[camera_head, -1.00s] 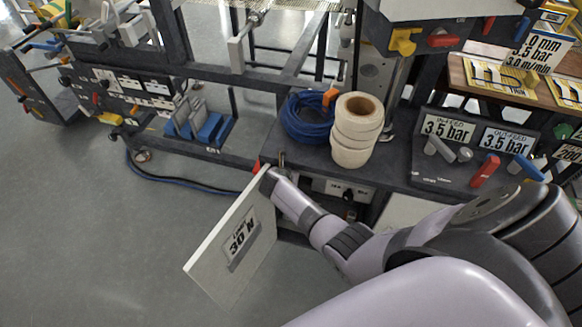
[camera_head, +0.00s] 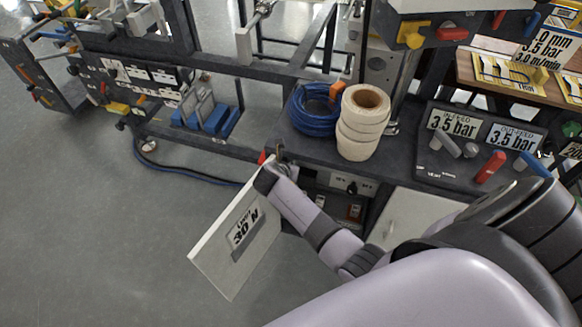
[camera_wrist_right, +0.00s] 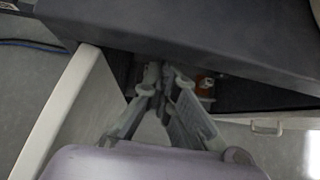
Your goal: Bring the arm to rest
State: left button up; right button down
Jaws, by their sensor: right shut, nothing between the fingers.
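My right arm reaches from the lower right to the front edge of the dark bench. My right gripper (camera_head: 277,151) is small and partly hidden by my wrist in the head view. In the right wrist view the gripper (camera_wrist_right: 155,75) shows its two fingers meeting at the tips, with nothing between them. The fingertips are just below or at the dark bench edge, beside a white panel. My left gripper is not in view.
The white panel (camera_head: 222,262), labelled 30 N, sticks out from the bench front close by my right wrist. A blue cable coil (camera_head: 313,115) and cream rolls (camera_head: 362,140) sit on the bench (camera_head: 405,165) above. Open floor (camera_head: 90,220) lies to the left.

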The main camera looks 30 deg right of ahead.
jog(key=shift+s+a+f, duration=0.1)
dwell(0.4)
jog(key=s+a+f+m+g+y, duration=0.1)
jog(key=s+a+f+m+y, duration=0.3)
jog(key=s+f, duration=0.65)
jog(key=s+a+f+m+g, duration=0.2)
jog(key=s+f+m, duration=0.3)
jog(key=s+f, duration=0.55)
jog(key=s+f+m+y, duration=0.1)
jog(key=s+f+m, duration=0.3)
jog(key=s, duration=0.4)
jog(key=s+a+f+m+g+y, duration=0.1)
jog(key=s+f+m, duration=0.2)
jog(key=s+m, duration=0.3)
jog(key=s+f+m+g+y+b, duration=0.1)
jog(key=s+f+m, duration=0.3)
jog(key=s, duration=0.8)
jog(key=shift+a+f+m, duration=0.35)
jog(key=shift+m, duration=0.05)
